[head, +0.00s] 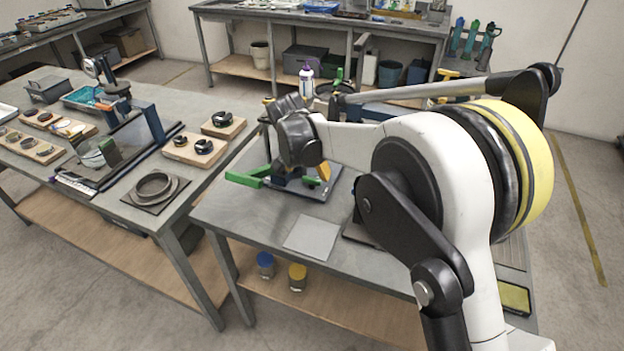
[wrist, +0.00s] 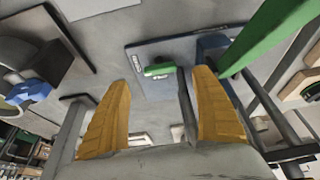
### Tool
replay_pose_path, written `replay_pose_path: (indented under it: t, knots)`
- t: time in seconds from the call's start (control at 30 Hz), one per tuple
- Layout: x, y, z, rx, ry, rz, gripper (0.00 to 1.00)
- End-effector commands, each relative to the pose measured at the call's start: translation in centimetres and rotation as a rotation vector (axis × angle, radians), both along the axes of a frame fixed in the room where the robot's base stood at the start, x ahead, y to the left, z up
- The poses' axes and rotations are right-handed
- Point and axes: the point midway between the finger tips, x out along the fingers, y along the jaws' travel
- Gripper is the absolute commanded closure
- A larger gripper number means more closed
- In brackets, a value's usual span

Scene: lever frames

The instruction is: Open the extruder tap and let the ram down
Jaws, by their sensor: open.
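A bench device on a grey-blue base plate (head: 312,190) stands on the near table, partly hidden behind my wrist. A long green lever arm (head: 245,179) sticks out to its left; in the wrist view a large green bar (wrist: 270,42) crosses the upper right. A small green handle (head: 312,182) shows low on the device; in the wrist view a short green piece (wrist: 160,69) lies beyond the gap between my fingertips. My gripper (wrist: 168,76) is open and empty, its yellow fingers apart. In the head view one yellow finger shows beside the device. I cannot tell whether anything touches.
A pale grey square sheet (head: 312,238) lies on the table in front of the device. A blue-topped can (head: 265,262) and a yellow-topped can (head: 298,276) stand on the shelf below. A second table (head: 200,190) at left carries several tools and trays.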

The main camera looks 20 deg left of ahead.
Motion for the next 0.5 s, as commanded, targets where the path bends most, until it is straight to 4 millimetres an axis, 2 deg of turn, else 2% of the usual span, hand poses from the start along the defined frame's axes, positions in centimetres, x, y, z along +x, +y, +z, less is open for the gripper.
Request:
replay_pose_path:
  t: [0.03, 0.2, 0.33, 0.5]
  knots:
    - [0.4, 0.0, -1.4, 0.0, 0.0, -0.001, 0.24]
    - [1.5, -0.1, -4.0, 0.001, 0.0, -0.001, 0.24]
    - [2.1, -0.2, -5.1, 0.001, 0.0, 0.0, 0.24]
    - [2.3, -0.2, -5.5, 0.001, 0.0, 0.0, 0.24]
